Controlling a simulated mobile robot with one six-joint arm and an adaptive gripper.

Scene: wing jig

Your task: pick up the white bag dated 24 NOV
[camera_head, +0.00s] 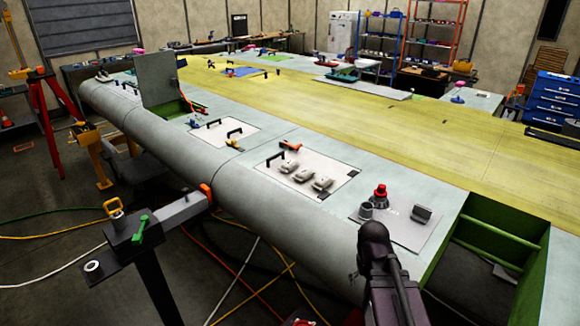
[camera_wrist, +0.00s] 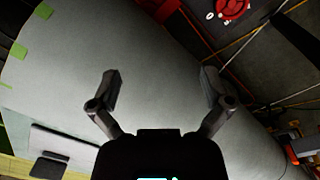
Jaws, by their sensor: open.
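Three small whitish bags lie in a row on a white panel (camera_head: 276,185) on the wing: a left bag (camera_head: 289,167), a middle bag (camera_head: 303,174) and a right bag (camera_head: 323,184). Their dates are too small to read, so I cannot tell which is dated 24 NOV. My gripper (camera_wrist: 161,88) is open and empty in the wrist view, over the bare grey wing skin (camera_wrist: 120,50). No bag shows in that view. In the head view my dark arm rises at the front, right of the bags.
Black handles (camera_head: 275,158) and an orange-red tool (camera_head: 291,145) share the panel with the bags. A grey plate (camera_head: 400,232) to the right holds a red-topped item (camera_head: 380,191), a cup (camera_head: 366,210) and a grey block (camera_head: 421,213). An open green bay (camera_head: 490,240) lies beyond.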

